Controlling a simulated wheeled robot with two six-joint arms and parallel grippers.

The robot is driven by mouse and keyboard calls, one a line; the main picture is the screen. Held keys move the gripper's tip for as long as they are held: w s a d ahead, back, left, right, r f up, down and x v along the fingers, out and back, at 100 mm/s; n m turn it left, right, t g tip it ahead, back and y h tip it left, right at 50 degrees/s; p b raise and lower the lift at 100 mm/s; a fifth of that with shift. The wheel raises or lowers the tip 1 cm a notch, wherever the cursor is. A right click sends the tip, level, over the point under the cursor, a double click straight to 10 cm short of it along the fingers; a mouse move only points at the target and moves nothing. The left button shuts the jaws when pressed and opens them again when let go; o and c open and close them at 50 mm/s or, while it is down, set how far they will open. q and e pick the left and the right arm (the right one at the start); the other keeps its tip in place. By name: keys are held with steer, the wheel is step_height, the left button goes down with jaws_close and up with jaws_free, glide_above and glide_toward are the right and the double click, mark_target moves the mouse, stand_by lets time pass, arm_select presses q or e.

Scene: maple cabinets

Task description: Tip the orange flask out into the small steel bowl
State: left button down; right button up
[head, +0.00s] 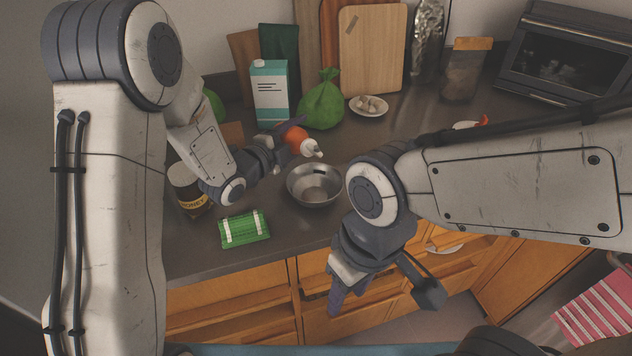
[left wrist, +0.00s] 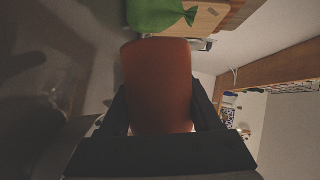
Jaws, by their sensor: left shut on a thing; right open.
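The orange flask (head: 295,138) with a white top is held by my left gripper (head: 285,150) in the head view. It is tilted, its white top pointing right and down toward the bowl. It also shows between the fingers in the left wrist view (left wrist: 158,85). The small steel bowl (head: 314,186) stands on the counter, just below and right of the flask's top; what lies inside is too small to tell. My right gripper (head: 348,290) is open and empty, low in front of the counter's edge.
Behind are a teal carton (head: 270,92), a green bag (head: 322,100) and a plate of pieces (head: 369,106). The dark counter (head: 215,265) ends above wooden drawers.

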mark_target(303, 132)
arm_select(q)
steer(key=shift+s+d+f+m+b, duration=0.25)
steer(key=shift+m+b, duration=0.45)
steer(key=shift+b, duration=1.1)
steer(key=shift+s+r+t, duration=0.1)
steer(key=shift+r+t, duration=0.1)
steer(key=shift+t, duration=0.1)
steer(key=shift+s+d+r+m+t+h+b, duration=0.1)
steer(key=shift+r+m+t+h+b, duration=0.15)
steer(key=shift+r+m+b, duration=0.95)
steer(key=shift+s+d+f+m+t+h+b, duration=0.15)
steer(key=shift+m+t+b, duration=0.2)
steer(key=shift+b, duration=1.75)
steer(key=shift+s+f+m+h+b, duration=0.2)
steer(key=shift+m+b, duration=0.65)
steer(key=shift+b, duration=1.55)
steer(key=shift+r, duration=0.15)
steer(key=shift+b, duration=0.3)
steer(key=shift+s+d+r+m+b, duration=0.1)
steer(key=shift+r+m+b, duration=0.05)
steer(key=shift+m+b, duration=0.2)
steer(key=shift+r+h+b, duration=0.1)
steer(key=shift+h+b, duration=0.25)
steer(key=shift+h, duration=0.05)
steer(key=shift+s+m+b, duration=0.1)
steer(key=shift+m+b, duration=0.15)
steer(key=shift+b, duration=0.1)
